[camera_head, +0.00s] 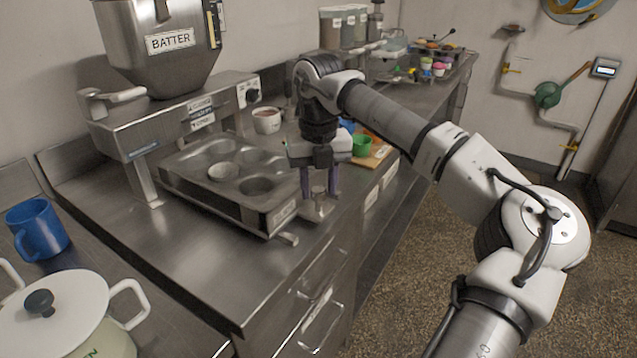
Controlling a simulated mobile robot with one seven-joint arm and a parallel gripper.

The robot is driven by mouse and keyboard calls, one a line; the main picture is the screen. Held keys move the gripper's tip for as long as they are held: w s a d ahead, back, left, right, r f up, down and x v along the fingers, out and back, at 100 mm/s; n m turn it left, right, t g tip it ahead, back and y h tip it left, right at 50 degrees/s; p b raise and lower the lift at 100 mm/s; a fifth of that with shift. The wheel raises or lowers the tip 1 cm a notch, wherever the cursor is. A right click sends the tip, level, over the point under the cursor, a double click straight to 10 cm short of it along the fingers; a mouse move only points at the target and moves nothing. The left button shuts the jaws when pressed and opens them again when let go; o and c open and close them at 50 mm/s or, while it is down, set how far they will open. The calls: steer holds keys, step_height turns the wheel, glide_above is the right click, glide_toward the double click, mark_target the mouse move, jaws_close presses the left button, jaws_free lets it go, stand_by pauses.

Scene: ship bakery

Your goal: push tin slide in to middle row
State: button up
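The metal muffin tin (222,148) sits in a tray-like slide (215,203) under the batter dispenser (165,50). The tin has several round cups. A cup in its front row holds a pale round piece (223,172); the others look empty. My gripper (319,193) points down just right of the slide's right end. Its two fingers are apart, one on each side of a small metal knob (318,205) low by the counter edge. I cannot tell whether the fingers touch the knob. How the knob joins the slide is unclear.
A white mug (267,121) stands behind the tin. A green cup (361,146) and a wooden board (378,155) lie right of my gripper. A blue mug (40,228) and a lidded pot (60,310) stand at left. The front counter is clear.

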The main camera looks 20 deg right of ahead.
mark_target(262, 172)
steer(key=shift+c, duration=0.5)
jaws_close()
steer(key=w+a+p, duration=0.1)
steer(key=w+a, duration=0.2)
steer(key=w+a+p, duration=0.2)
steer(key=w, duration=0.2)
steer(key=w+a+p, duration=0.1)
steer(key=w+a, duration=0.2)
steer(key=w, duration=0.1)
steer(key=shift+a+r+p, duration=0.15)
steer(key=shift+a+p, duration=0.15)
steer(key=shift+p, duration=0.05)
steer(key=shift+w+a, duration=0.15)
steer(key=shift+w, duration=0.1)
steer(key=shift+o, duration=0.5)
jaws_free()
steer(key=shift+s, duration=0.1)
step_height(262, 172, up, 14)
steer(key=shift+b, duration=0.4)
